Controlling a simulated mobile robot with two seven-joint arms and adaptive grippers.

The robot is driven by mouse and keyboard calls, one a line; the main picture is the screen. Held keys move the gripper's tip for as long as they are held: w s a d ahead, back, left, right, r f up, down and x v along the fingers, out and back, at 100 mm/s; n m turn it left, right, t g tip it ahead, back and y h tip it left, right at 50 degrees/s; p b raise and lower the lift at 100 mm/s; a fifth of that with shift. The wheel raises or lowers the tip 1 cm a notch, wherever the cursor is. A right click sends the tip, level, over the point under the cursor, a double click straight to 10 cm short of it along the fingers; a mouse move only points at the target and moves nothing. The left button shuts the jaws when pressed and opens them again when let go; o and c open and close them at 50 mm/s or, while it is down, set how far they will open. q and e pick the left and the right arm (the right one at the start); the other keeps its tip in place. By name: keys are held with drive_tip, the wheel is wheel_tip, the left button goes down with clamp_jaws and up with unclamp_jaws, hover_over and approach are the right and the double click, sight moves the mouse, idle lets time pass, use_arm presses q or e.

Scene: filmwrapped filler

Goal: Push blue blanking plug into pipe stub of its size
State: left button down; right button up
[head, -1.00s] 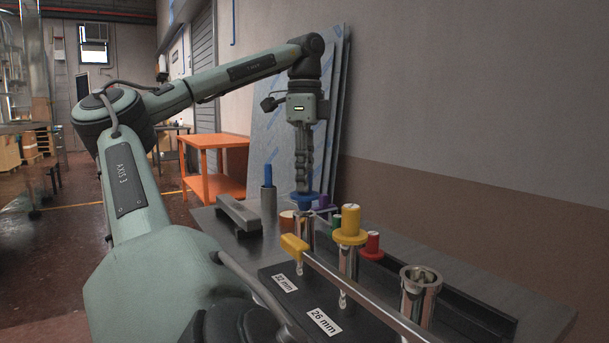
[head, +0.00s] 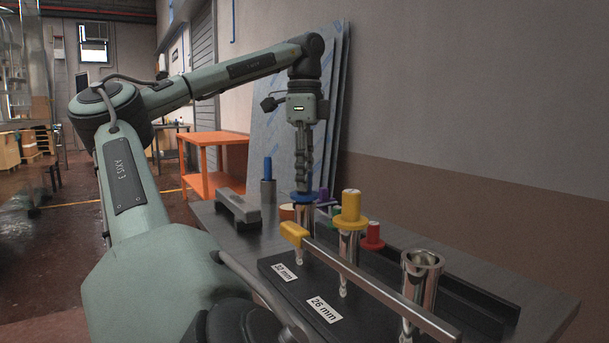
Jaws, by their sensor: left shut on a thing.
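My left gripper (head: 302,179) points straight down and is shut on the blue plug (head: 303,196). The plug's wide blue flange shows below the fingertips, right over the mouth of the farthest steel pipe stub (head: 306,213). The flange looks to be at the rim, but I cannot tell whether it is fully seated. The middle stub (head: 349,249) has a yellow plug (head: 351,212) in its top. The nearest stub (head: 419,288) is open and empty. My right gripper is not in view.
Size labels, one reading 26 mm (head: 325,310), lie on the black base (head: 290,286). Red (head: 373,234) and purple (head: 323,193) plugs stand behind. A grey block (head: 238,210) lies left.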

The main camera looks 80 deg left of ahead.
use_arm(q)
drive_tip(key=shift+f+b, duration=0.4)
drive_tip(key=shift+f, duration=0.1)
drive_tip(key=c, duration=0.7)
unclamp_jaws()
drive_tip(key=shift+r, duration=0.1)
drive_tip(key=shift+r+p, duration=3.2)
drive_tip(key=shift+r, duration=0.8)
